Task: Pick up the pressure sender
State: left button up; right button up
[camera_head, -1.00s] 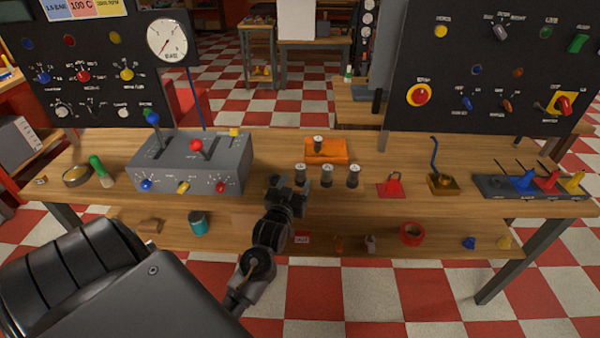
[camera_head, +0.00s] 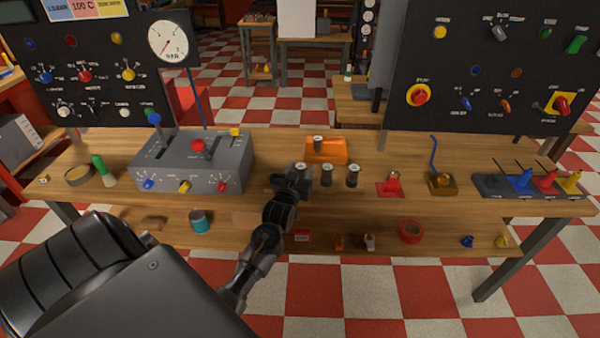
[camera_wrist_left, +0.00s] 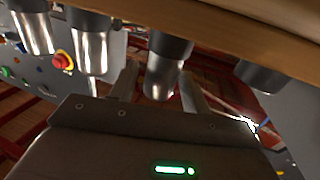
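Three small dark-and-metal cylinders with pale tops stand in a row on the bench: a left one (camera_head: 300,168), a middle one (camera_head: 327,174) and a right one (camera_head: 353,175). A similar one (camera_head: 318,144) stands on an orange block (camera_head: 328,153) behind. I cannot read which is the pressure sender. My left gripper (camera_head: 291,181) is at the left cylinder, partly covering it. In the left wrist view its two fingers (camera_wrist_left: 157,88) are apart, with a metal-ended cylinder (camera_wrist_left: 168,62) showing between them; contact is not clear. My right gripper is not in view.
A grey lever box (camera_head: 190,160) stands left of the row. A red piece (camera_head: 391,186), a brass block (camera_head: 441,183) and a dark rack (camera_head: 500,189) with coloured cones are on the right. Black panels rise behind. A lower shelf (camera_head: 330,228) holds small items.

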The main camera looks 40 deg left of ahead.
pick_arm(q)
jog(key=c, duration=0.9)
jog(key=shift+o, duration=0.2)
